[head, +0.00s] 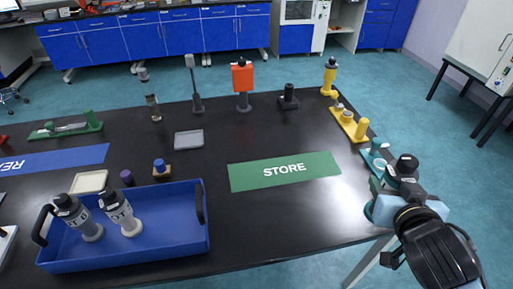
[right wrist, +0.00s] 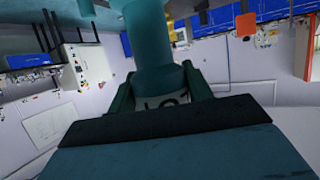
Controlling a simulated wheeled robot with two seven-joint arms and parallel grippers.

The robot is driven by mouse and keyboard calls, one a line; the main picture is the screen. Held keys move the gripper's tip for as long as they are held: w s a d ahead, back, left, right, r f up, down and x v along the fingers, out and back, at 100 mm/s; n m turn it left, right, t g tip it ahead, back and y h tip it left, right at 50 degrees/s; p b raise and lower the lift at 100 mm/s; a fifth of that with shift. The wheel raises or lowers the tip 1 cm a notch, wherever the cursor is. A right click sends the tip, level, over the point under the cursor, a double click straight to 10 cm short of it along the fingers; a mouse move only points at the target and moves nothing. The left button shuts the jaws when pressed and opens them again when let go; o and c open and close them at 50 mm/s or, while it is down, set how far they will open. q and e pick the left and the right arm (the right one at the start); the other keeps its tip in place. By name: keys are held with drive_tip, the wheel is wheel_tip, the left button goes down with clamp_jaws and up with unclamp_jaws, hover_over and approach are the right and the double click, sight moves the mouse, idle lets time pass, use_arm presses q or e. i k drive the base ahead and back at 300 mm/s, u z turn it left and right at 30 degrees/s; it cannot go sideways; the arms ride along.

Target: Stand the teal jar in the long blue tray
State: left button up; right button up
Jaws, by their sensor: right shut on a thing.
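The teal jar (right wrist: 150,40) stands between the fingers of my right gripper (right wrist: 160,88), with part of a white label showing low between them. In the head view my right gripper (head: 395,188) is at the table's right edge, shut on the jar, whose dark cap (head: 407,163) shows above it. Most of the jar's body is hidden there. The teal rack (head: 373,157) is just behind and left of the gripper. The long blue tray (head: 150,256) lies at the front left, far from the gripper. Two dark-capped, pale-bodied jars stand in its left half. My left gripper is out of view.
A green STORE mat (head: 285,171) lies between tray and gripper. A yellow rack (head: 348,124) and yellow jar (head: 329,76) are at the right rear. The tray's right half is empty.

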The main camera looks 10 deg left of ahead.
sight(172, 223)
drive_tip(key=z, duration=1.85)
drive_tip(key=k, duration=1.65)
drive_tip(key=u, duration=2.45)
drive_tip(key=i, duration=0.5)
drive_tip(key=z, duration=0.05)
